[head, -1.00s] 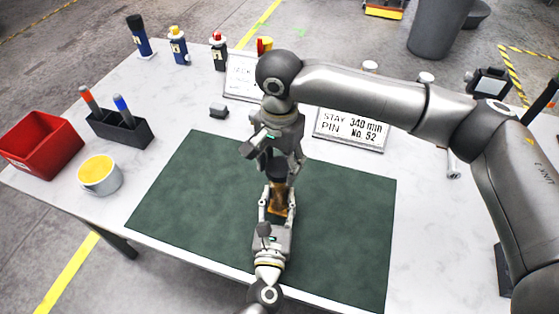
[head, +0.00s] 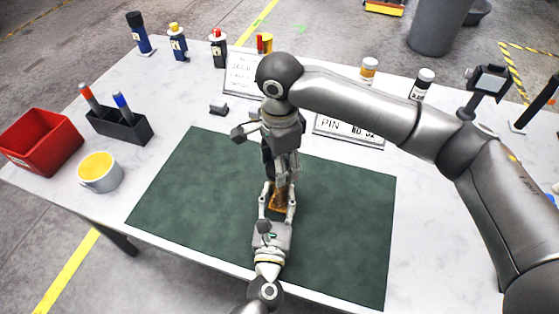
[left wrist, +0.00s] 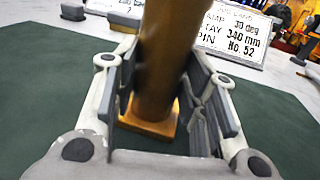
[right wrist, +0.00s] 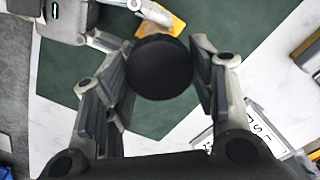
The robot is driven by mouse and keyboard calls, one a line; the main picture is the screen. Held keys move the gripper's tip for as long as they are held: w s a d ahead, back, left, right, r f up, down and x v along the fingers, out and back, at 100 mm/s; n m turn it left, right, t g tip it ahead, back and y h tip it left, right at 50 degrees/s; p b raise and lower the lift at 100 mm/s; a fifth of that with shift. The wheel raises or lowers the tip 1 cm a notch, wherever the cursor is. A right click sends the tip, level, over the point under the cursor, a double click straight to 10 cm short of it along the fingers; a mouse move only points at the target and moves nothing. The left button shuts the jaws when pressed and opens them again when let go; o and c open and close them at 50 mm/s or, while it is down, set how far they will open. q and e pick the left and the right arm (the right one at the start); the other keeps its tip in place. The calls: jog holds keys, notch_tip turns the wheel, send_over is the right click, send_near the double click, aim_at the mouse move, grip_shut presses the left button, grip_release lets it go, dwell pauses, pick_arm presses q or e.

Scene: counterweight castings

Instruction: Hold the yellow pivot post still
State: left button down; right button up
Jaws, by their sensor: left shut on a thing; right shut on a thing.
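The yellow pivot post (head: 278,208) stands on the green mat (head: 195,205), mostly hidden by my grippers in the head view. In the left wrist view the post (left wrist: 166,55) rises between the fingers from a square yellow base (left wrist: 150,124). My left gripper (head: 278,189) is shut on the post from the near side. My right gripper (right wrist: 166,48) is above the post and shut on a dark round piece (right wrist: 160,68). Part of the yellow base (right wrist: 176,24) shows beyond that piece. I cannot tell whether the dark piece is separate from the post.
A red bin (head: 40,142), a pen holder (head: 120,127) and a yellow-lined cup (head: 100,172) stand at the left. Several bottles and two sign plates (head: 347,131) stand at the back. The mat's left and right parts are clear.

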jog(key=m, duration=0.7)
jog(key=o, duration=0.7)
jog(key=shift+r, duration=2.25)
jog(key=shift+c, duration=0.3)
